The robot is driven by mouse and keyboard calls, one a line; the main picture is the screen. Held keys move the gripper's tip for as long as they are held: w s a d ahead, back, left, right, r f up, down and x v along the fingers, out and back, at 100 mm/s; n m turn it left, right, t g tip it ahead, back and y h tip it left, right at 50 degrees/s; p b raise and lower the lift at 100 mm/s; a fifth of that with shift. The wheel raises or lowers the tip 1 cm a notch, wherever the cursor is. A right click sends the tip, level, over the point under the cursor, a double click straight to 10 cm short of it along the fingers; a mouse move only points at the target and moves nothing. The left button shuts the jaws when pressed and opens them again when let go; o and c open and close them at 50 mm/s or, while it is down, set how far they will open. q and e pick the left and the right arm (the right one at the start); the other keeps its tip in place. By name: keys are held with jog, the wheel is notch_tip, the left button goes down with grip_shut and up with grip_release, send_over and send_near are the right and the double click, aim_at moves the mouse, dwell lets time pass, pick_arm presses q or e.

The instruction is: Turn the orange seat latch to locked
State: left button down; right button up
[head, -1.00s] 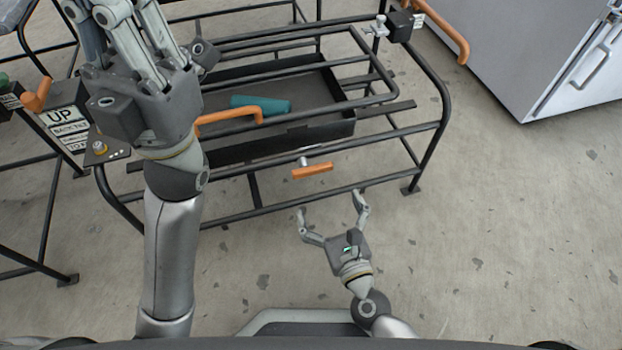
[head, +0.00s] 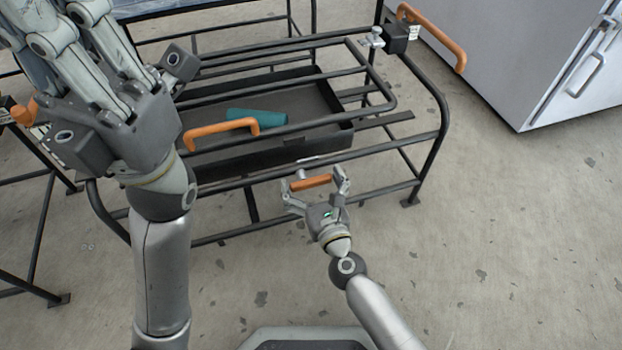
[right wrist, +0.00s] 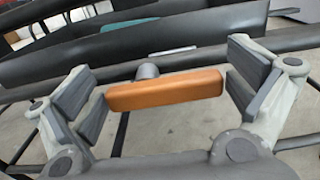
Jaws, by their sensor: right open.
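The orange seat latch (head: 310,183) is a short bar on the front rail of the black tube frame (head: 437,135). It lies nearly level. My right gripper (head: 315,181) is open, with one finger near each end of the bar. In the right wrist view the latch (right wrist: 165,90) sits between the open finger pads of my right gripper (right wrist: 168,92), with a gap at each side. A grey stem shows behind the bar. My left gripper is large in the upper left of the head view, its fingertips cut off by the frame edge.
An orange loop handle (head: 222,129) is on the seat frame, above a dark tray (head: 345,139) holding a teal roll (head: 257,117). Another orange handle (head: 447,45) is at the back right. A white cabinet (head: 520,60) stands right. The right floor is clear.

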jog(key=c, duration=0.8)
